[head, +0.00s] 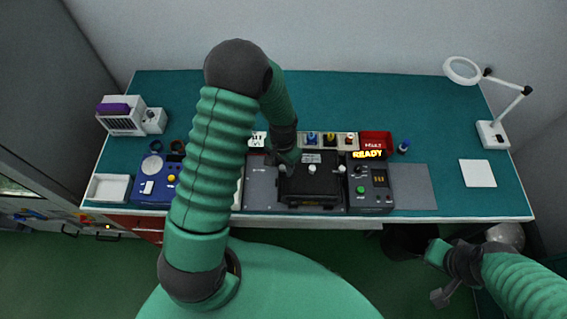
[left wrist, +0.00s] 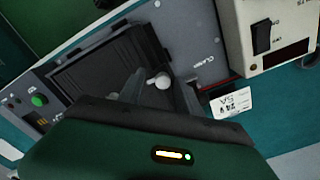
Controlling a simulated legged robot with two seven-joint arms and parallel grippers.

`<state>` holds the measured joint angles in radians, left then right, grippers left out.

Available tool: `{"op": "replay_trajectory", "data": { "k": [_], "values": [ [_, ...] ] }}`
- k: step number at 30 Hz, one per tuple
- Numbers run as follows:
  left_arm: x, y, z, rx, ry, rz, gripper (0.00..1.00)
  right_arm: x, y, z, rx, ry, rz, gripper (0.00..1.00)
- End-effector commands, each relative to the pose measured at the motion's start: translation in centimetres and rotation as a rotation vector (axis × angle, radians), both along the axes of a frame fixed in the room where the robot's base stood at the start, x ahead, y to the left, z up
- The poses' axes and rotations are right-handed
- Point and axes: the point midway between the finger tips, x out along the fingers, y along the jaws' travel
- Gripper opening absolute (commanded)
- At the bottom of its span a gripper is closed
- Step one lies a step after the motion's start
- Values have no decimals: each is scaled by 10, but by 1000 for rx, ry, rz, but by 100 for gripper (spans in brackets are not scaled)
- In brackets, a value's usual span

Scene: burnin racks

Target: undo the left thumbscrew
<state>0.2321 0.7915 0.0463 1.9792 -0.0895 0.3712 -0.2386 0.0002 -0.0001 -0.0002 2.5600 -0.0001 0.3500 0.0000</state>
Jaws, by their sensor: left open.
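A black fixture (head: 312,186) sits on a grey plate at the middle of the bench front. White round knobs, taken to be thumbscrews, show at its back edge, one at the middle (head: 312,169) and one at the right (head: 342,168). My left gripper (head: 287,164) is at the fixture's back left, and its arm hides that corner. In the left wrist view a white knob (left wrist: 160,80) lies between the open fingers (left wrist: 157,92); contact cannot be told. It appears to be the left thumbscrew. My right gripper (head: 438,272) hangs off the bench's front right; its jaws are unclear.
A red bin (head: 375,139) is behind. A blue device (head: 160,182) and a white tray (head: 109,188) are at left.

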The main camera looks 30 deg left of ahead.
Motion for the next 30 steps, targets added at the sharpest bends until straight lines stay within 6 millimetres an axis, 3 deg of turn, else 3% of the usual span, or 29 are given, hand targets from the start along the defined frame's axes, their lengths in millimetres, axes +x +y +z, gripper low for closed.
{"op": "replay_trajectory", "data": {
  "k": [5,15,30],
  "values": [
    [2,0,-1,0,1,0,41,0,0,0,0,0,0,0],
    [1,0,0,1,0,1,0,0,0,0,0,0,0,0],
    [2,0,1,1,-2,53,0,0,0,-1,0,0,0,0]
  ]
}}
